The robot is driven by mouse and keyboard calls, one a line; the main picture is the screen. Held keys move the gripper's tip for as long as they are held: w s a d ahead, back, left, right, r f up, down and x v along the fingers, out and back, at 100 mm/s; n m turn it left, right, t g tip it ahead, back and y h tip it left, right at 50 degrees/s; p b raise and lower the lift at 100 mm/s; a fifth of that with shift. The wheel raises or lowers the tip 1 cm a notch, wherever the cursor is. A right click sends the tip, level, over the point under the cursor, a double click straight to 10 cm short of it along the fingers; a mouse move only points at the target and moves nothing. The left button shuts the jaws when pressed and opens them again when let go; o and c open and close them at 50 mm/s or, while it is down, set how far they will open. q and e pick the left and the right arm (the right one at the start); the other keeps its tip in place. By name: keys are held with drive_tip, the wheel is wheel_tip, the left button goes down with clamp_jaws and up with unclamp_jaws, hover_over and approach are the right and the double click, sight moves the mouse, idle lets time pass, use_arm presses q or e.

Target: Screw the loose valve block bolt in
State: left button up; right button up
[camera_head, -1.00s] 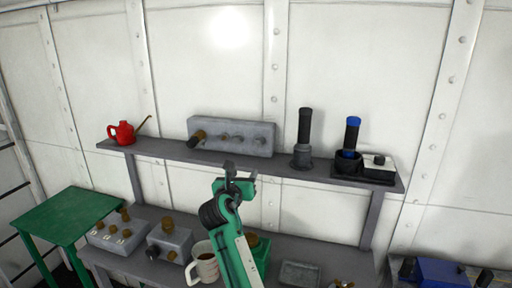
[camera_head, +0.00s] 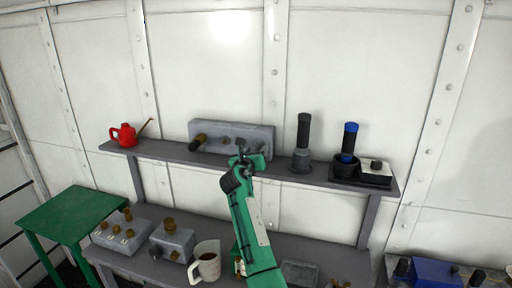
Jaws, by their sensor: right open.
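The grey valve block (camera_head: 262,133) stands on the upper shelf against the wall. A brass-brown bolt (camera_head: 198,142) with a dark end sticks out far from its left end. Smaller bolt heads sit lower along its front face; one (camera_head: 226,140) shows left of my gripper, others are partly hidden. My right gripper (camera_head: 241,149) is open and empty, in front of the block's middle, to the right of the protruding bolt. I cannot tell whether it touches the block. My left gripper is not in view.
On the upper shelf (camera_head: 170,150) stand a red oil can (camera_head: 123,134), a dark cylindrical tool (camera_head: 303,143) and a blue-topped one (camera_head: 350,138). The lower bench holds grey bolted blocks (camera_head: 120,235) and a mug (camera_head: 206,262). A green table (camera_head: 70,213) stands left.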

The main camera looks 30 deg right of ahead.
drive_tip(key=shift+w+d, duration=0.35)
drive_tip(key=shift+d, duration=0.1)
drive_tip(key=c, duration=1)
drive_tip(key=shift+f+m, duration=0.1)
drive_tip(key=shift+m, duration=0.2)
